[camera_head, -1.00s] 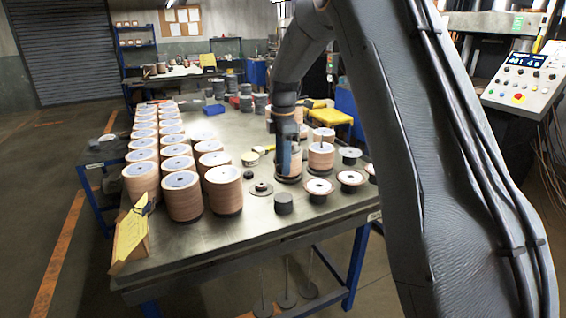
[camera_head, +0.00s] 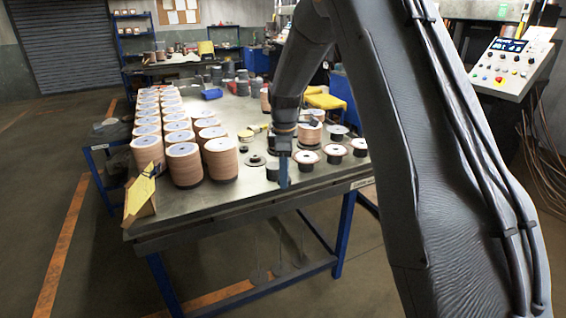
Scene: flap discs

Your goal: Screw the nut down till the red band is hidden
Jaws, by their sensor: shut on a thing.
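My gripper (camera_head: 283,183) points down over the front right part of the steel table. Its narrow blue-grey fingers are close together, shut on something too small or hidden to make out. It is just right of a short dark cylinder (camera_head: 272,173) and left of a small spool-like piece with a pale top (camera_head: 306,157). I cannot tell whether it touches either. I cannot make out the nut or a red band.
The steel table (camera_head: 225,205) holds rows of tan disc stacks (camera_head: 183,164) at left. More spool-like pieces (camera_head: 334,153) stand to the right. A control panel (camera_head: 512,60) is at far right.

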